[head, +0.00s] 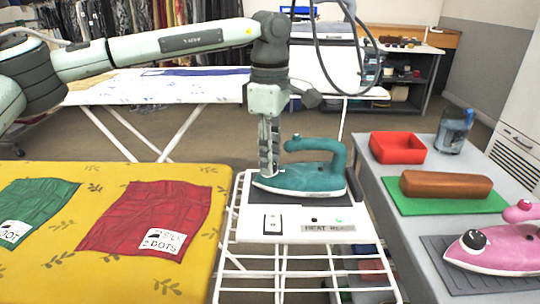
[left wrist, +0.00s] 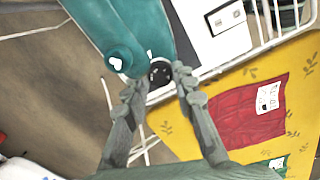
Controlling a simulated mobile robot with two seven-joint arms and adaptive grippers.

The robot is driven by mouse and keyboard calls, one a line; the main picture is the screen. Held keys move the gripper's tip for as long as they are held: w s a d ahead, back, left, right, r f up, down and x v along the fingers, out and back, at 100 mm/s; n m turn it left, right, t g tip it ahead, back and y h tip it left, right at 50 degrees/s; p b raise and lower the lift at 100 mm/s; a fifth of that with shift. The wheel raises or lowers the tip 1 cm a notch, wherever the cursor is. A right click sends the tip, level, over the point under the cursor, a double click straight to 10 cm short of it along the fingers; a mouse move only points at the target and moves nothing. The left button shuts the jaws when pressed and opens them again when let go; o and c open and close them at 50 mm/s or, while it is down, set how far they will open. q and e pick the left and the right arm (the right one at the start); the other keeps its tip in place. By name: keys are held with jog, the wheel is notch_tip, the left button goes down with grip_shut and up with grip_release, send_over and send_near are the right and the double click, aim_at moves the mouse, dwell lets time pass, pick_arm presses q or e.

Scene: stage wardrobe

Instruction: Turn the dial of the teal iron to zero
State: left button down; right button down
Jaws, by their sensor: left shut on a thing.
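The teal iron (head: 308,180) sits on the dark top of a white stand labelled "HEAT REST" (head: 300,228). My left gripper (head: 267,178) points down at the iron's left end. In the left wrist view the teal iron (left wrist: 122,25) has a round black dial (left wrist: 160,72) with a small white mark beside it. The fingertips of my left gripper (left wrist: 160,82) are at either side of the dial, shut on it. The dial is hidden behind the gripper in the head view, and its setting cannot be read. My right gripper is not in view.
A yellow ironing board (head: 120,240) with red (head: 140,205) and green cloths is at left.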

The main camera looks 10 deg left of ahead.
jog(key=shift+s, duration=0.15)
pick_arm(q)
jog(key=shift+n, duration=0.3)
jog(key=n+b, duration=0.1)
jog(key=n, duration=0.1)
jog(key=shift+f+n, duration=0.1)
jog(key=shift+n, duration=0.2)
jog(key=n+b, duration=0.1)
jog(key=n, duration=0.1)
jog(key=shift+n, duration=0.3)
jog(key=n+b, duration=0.1)
jog(key=n, duration=0.2)
jog(key=shift+n, duration=0.3)
jog(key=n, duration=0.3)
jog(key=shift+n, duration=0.6)
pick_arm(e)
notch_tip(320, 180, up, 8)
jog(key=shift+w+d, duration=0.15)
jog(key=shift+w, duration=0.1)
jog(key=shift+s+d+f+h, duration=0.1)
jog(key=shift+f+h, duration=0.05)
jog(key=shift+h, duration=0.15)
